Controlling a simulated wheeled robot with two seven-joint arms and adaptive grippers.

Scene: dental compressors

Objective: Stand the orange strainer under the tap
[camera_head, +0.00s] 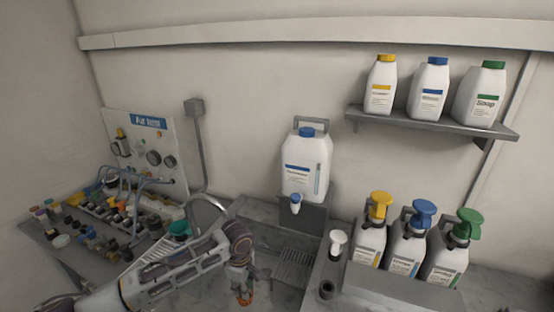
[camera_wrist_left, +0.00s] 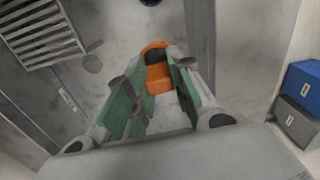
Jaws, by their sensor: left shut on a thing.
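My left gripper (camera_head: 241,284) is shut on the orange strainer (camera_head: 246,299), low at the front of the counter in the head view. In the left wrist view the strainer (camera_wrist_left: 158,77) shows between the green-padded fingers of the left gripper (camera_wrist_left: 152,92); part of it is hidden by them. The tap (camera_head: 295,203) is on the front of a white canister with a blue cap (camera_head: 306,168). The strainer is in front and to the left of the tap, and lower. My right gripper is not in view.
A slatted drain grate (camera_head: 295,266) lies below the tap; it also shows in the left wrist view (camera_wrist_left: 42,32). Pump bottles (camera_head: 408,245) and a white-topped thing (camera_head: 338,240) stand to the right. A fittings board (camera_head: 145,150) is at left. Blue and grey boxes (camera_wrist_left: 303,88) are at right in the wrist view.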

